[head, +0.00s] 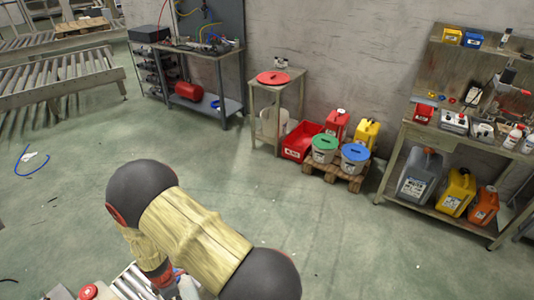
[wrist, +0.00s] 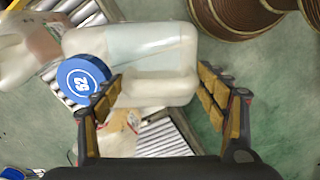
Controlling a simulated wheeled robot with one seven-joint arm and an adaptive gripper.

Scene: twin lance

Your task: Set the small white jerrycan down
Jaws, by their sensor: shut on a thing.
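The small white jerrycan (wrist: 150,75) fills the upper middle of the wrist view, a translucent white body with a round blue cap (wrist: 83,80) at its left. My gripper (wrist: 160,108) has one yellow-padded finger on each side of the jerrycan's near end and is shut on it. The jerrycan is over metal rollers, but I cannot tell whether it touches them. In the head view my arm hides most of the gripper and the jerrycan; only a pale sliver (head: 188,287) shows at the bottom edge.
A roller conveyor (wrist: 163,140) lies below. Another whitish container (wrist: 25,48) stands at the left of the wrist view. Brown ribbed round things (wrist: 240,15) are at the top right. In the head view, a pallet (head: 335,176) with buckets and a workbench (head: 448,137) stand beyond open green floor.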

